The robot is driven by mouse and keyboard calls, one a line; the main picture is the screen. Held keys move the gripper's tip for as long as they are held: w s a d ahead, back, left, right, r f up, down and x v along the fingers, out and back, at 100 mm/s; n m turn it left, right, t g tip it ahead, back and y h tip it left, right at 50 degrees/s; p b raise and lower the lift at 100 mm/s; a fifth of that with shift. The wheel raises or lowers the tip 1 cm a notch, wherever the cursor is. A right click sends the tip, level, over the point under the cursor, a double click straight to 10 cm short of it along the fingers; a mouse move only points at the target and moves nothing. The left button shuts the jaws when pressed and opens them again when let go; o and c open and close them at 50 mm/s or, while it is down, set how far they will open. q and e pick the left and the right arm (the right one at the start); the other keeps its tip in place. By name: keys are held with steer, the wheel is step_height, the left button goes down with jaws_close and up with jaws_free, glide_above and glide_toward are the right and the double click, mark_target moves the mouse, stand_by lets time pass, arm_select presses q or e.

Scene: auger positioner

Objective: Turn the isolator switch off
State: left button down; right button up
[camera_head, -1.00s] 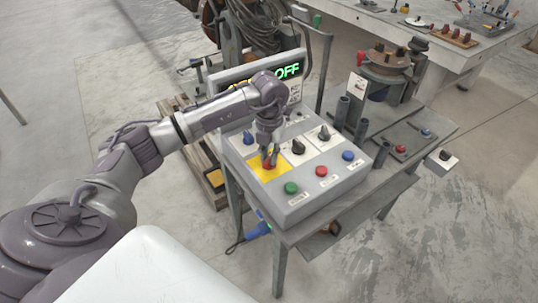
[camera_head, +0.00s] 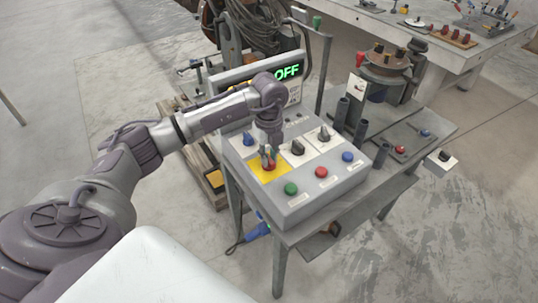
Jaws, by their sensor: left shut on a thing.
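The isolator switch (camera_head: 268,166) is a red knob on a yellow plate (camera_head: 257,173) at the left of the grey control box. My left gripper (camera_head: 268,158) points down over the yellow plate and is shut on the red knob, hiding much of it. The knob's exact angle is hard to make out. A display (camera_head: 287,72) behind the box shows "OFF" in green letters, with part of it hidden by my left arm. My right gripper is not in view.
The box (camera_head: 310,204) also carries black knobs (camera_head: 298,147), a blue knob (camera_head: 249,138), and green (camera_head: 291,188), red (camera_head: 321,172) and blue (camera_head: 347,156) buttons. Dark upright tubes (camera_head: 341,110) stand at the right. A workbench (camera_head: 450,50) is behind.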

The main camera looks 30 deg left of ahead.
arm_select(q)
steer(key=shift+w+a+r+n, duration=0.1)
steer(key=shift+n, duration=0.6)
steer(key=c, duration=1.1)
jaws_free()
step_height(320, 180, up, 12)
steer(key=shift+f, duration=0.1)
